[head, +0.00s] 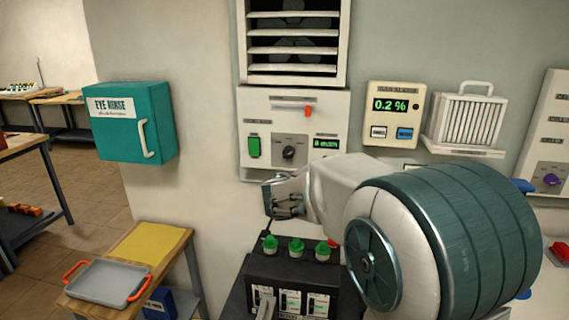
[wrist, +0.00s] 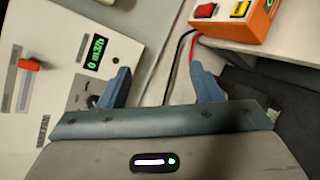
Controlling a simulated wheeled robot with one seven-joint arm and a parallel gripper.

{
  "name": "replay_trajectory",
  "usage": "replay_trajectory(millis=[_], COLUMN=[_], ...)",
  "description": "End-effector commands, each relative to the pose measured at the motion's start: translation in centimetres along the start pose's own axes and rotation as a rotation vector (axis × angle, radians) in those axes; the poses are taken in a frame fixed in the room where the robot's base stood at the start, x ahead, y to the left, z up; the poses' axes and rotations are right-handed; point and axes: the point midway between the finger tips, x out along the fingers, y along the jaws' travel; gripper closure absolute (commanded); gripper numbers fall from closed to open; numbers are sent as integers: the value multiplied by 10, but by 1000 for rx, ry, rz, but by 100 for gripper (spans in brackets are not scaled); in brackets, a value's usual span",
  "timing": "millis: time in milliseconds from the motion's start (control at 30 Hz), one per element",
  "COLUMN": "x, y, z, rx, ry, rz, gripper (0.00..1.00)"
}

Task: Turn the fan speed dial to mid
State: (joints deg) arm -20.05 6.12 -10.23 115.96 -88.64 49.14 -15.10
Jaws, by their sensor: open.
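The fan speed dial (head: 289,152) is a black knob on a grey plate of the white fan panel (head: 268,108), below the vent. Its exact pointer setting is too small to read. The panel display (head: 326,144) is green; in the wrist view the display (wrist: 97,52) reads 0 m3/h. My gripper (head: 270,196) is open and empty, below the dial and apart from it in the head view. In the wrist view my gripper (wrist: 160,82) has both blue fingers spread; the panel is at left, and a dark bit behind the left finger may be the dial.
The panel also has an orange slider (head: 308,111) and a green switch (head: 253,146). A black box with green knobs (head: 295,270) stands below my gripper. A gas alarm (head: 393,114) hangs at right, a teal eye rinse cabinet (head: 130,122) at left. An orange box (wrist: 235,22) shows in the wrist view.

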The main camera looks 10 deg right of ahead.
Motion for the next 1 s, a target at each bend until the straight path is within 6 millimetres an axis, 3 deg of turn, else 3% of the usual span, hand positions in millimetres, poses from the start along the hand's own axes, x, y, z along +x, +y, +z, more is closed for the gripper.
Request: replay_trajectory(millis=[33, 200, 400, 667, 1000], x=[8, 16, 12, 20, 74], y=[13, 62, 93, 107, 137], z=[-23, -81, -128, -139, -141], rx=[-96, -387, -593, -640, -638], ry=[-9, -51, -88, -99, -99], rz=[70, 299, 469, 507, 505], gripper=[42, 42, 42, 42, 42])
